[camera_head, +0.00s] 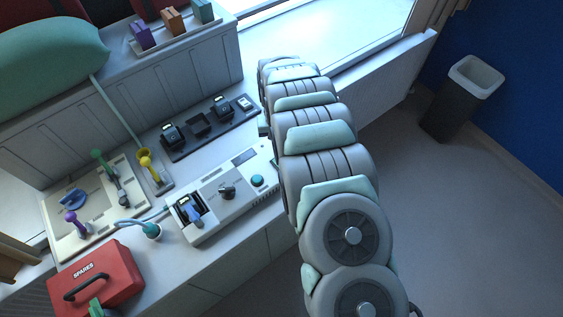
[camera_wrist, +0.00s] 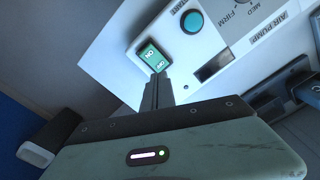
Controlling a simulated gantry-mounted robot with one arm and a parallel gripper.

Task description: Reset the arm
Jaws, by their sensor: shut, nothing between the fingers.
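My arm (camera_head: 320,140) fills the middle of the head view, and my gripper is hidden behind it there. In the wrist view my gripper (camera_wrist: 157,82) is shut and empty. Its fingertips are close to a green rocker switch (camera_wrist: 149,55) marked ON and OFF; I cannot tell whether they touch it. The switch is on the white air pump (camera_wrist: 120,45), beside a round teal button (camera_wrist: 191,21). In the head view the air pump (camera_head: 222,208) sits on the counter, with a dial, the teal button and a battery in its slot. My arm partly covers its right end.
A black rack (camera_head: 200,124) with battery packs lies behind the pump. A tray (camera_head: 60,205) with coloured tools, a yellow piece (camera_head: 148,166) in a holder and a red SPARES box (camera_head: 97,277) are left. A bin (camera_head: 462,100) stands right on open floor.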

